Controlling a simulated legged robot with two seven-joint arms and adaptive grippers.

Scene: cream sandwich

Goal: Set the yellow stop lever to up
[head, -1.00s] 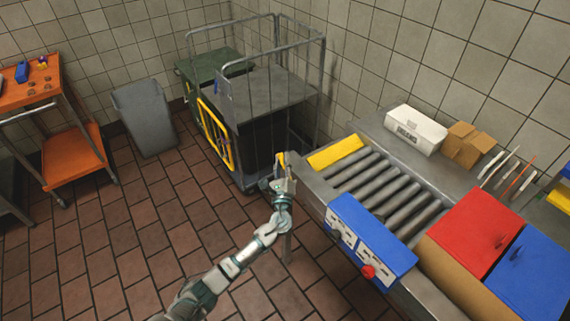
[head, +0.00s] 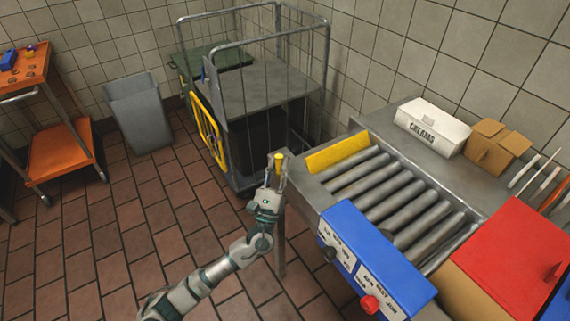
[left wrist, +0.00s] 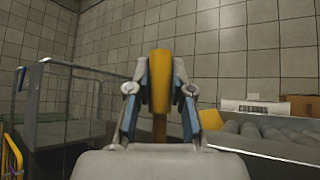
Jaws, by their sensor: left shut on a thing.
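The yellow stop lever (head: 279,159) stands at the near left end of the roller conveyor, beside the yellow end plate. In the left wrist view the lever (left wrist: 160,80) is upright between the two fingers. My left gripper (head: 276,170) is shut on it, and its fingers also show in the left wrist view (left wrist: 159,92). The lever's lower part is hidden by the gripper. My right gripper is not in view.
The conveyor rollers (head: 385,190) lie to the right, with a blue control box (head: 375,255) carrying a red button (head: 369,304) on the near side. A wire cart (head: 265,85) stands behind the gripper. Open tiled floor lies to the left.

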